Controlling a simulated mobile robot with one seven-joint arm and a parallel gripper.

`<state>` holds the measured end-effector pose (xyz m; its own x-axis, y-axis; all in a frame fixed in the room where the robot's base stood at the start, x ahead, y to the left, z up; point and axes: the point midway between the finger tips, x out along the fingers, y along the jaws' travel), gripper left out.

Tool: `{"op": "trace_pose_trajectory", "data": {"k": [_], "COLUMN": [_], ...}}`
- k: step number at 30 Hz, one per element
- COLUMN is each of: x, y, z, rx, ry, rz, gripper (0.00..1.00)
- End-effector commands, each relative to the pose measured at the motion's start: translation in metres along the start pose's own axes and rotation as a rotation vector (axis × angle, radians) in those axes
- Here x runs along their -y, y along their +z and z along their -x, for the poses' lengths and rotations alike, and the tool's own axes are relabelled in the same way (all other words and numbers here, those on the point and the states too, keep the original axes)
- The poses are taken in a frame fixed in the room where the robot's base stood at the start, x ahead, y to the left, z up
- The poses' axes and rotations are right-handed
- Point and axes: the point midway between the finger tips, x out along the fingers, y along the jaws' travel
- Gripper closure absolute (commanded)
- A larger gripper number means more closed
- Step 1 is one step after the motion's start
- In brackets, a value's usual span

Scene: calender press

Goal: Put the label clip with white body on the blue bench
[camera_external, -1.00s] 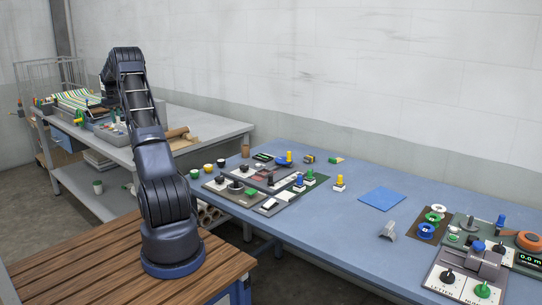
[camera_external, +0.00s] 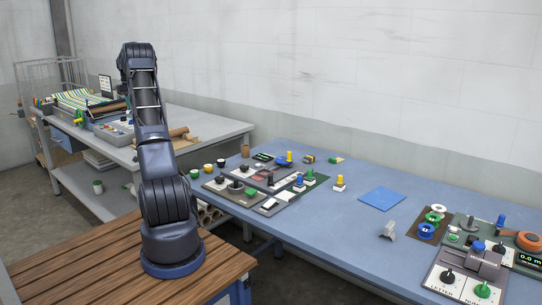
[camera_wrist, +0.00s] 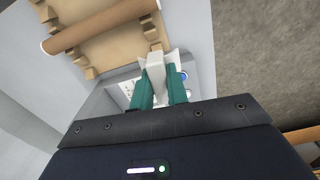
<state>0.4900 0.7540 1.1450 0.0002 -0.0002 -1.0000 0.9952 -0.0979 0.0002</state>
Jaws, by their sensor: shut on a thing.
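In the wrist view my gripper (camera_wrist: 160,90) has its green fingers closed on a pale, white-bodied piece, seemingly the label clip (camera_wrist: 156,65). The clip sticks out beyond the fingertips; its lower part is hidden between them. The blue bench (camera_external: 325,220) runs along the wall to the right in the external view. My arm reaches away over the grey table at the left, well apart from the blue bench. My gripper and the clip are hidden behind the arm in that view.
The grey table (camera_external: 225,127) carries a control box and striped material. A brown roll on a cradle (camera_wrist: 100,25) lies close to my gripper. The blue bench holds panels with knobs, a blue mat (camera_external: 382,199) and a grey bracket (camera_external: 388,230). Bare bench surface lies between them.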

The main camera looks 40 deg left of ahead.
Motion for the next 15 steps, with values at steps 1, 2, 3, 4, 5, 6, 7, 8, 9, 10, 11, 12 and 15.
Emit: {"op": "trace_pose_trajectory", "data": {"k": [1, 2, 3, 4, 5, 6, 7, 8, 9, 10, 11, 12, 15], "x": [-0.024, -0.037, -0.053, -0.066, -0.077, -0.094, -0.105, -0.117, -0.133, -0.145, -0.156, -0.171, -0.209], "y": [0.009, 0.014, 0.020, 0.025, 0.030, 0.038, 0.043, 0.049, 0.057, 0.064, 0.070, 0.079, 0.103], "z": [-0.001, -0.001, -0.002, -0.002, -0.003, -0.003, -0.003, -0.004, -0.004, -0.004, -0.005, -0.005, -0.006], "rx": [0.000, 0.001, 0.001, 0.001, 0.001, 0.000, 0.000, 0.000, 0.000, -0.001, -0.001, -0.001, 0.000], "ry": [0.000, 0.000, 0.000, 0.000, 0.000, 0.000, 0.000, 0.000, 0.000, 0.000, 0.000, 0.000, 0.000], "rz": [-0.030, -0.046, -0.066, -0.082, -0.097, -0.119, -0.134, -0.150, -0.171, -0.186, -0.202, -0.223, -0.275], "gripper": [1.00, 1.00, 1.00, 1.00, 1.00, 1.00, 1.00, 1.00, 1.00, 1.00, 1.00, 1.00, 1.00]}}
